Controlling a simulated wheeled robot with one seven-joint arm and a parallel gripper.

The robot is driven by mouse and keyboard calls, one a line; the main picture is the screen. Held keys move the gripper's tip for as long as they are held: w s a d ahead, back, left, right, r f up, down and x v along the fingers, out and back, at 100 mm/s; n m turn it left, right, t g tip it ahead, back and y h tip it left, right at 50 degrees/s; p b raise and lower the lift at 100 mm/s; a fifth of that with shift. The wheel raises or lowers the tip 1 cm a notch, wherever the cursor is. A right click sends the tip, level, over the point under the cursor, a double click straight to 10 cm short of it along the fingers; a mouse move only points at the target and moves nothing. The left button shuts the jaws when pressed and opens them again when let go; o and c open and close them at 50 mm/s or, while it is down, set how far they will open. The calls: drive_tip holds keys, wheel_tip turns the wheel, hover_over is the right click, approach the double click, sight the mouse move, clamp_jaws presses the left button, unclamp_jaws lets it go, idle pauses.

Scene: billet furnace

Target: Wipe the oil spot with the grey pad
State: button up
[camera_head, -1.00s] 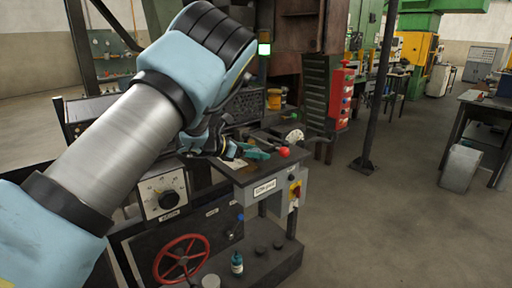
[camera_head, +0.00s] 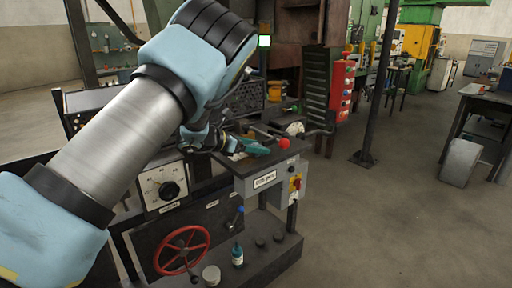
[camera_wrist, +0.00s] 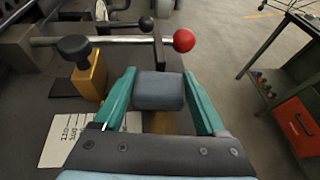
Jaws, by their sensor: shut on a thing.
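My gripper (camera_wrist: 158,92) has teal fingers and is shut on the grey pad (camera_wrist: 159,90), a dark rounded block held between the fingertips. In the wrist view the pad is over the dark bench top (camera_wrist: 32,100), close to a brownish-yellow patch (camera_wrist: 162,122) partly hidden behind the pad and gripper. I cannot tell whether this patch is the oil spot, nor whether the pad touches the surface. In the head view the gripper (camera_head: 256,147) is low over the bench, left of a red ball knob (camera_head: 284,143).
A lever with the red knob (camera_wrist: 184,40) crosses just beyond the pad. A brass block with a black knob (camera_wrist: 88,78) and a white numbered card (camera_wrist: 68,140) lie to the left. A red handwheel (camera_head: 181,250) and small bottle (camera_head: 237,254) are below. Open floor lies right.

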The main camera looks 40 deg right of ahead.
sight(236, 165)
drive_tip(key=shift+f+b, duration=0.75)
drive_tip(key=shift+b, duration=0.05)
drive_tip(key=shift+a, duration=0.1)
drive_tip(key=shift+w+a+f+b, duration=0.1)
drive_tip(key=shift+a+b, duration=0.6)
drive_tip(key=shift+a, duration=0.7)
drive_tip(key=shift+w+a+b, duration=0.1)
drive_tip(key=shift+a+b, duration=0.6)
drive_tip(key=shift+a, duration=0.7)
drive_tip(key=shift+a+b, duration=0.5)
drive_tip(key=shift+a, duration=0.7)
drive_tip(key=shift+b, duration=0.3)
drive_tip(key=shift+b, duration=0.3)
drive_tip(key=shift+d, duration=0.1)
drive_tip(key=shift+s+d+b, duration=0.2)
drive_tip(key=shift+d+b, duration=0.9)
drive_tip(key=shift+d, duration=2.95)
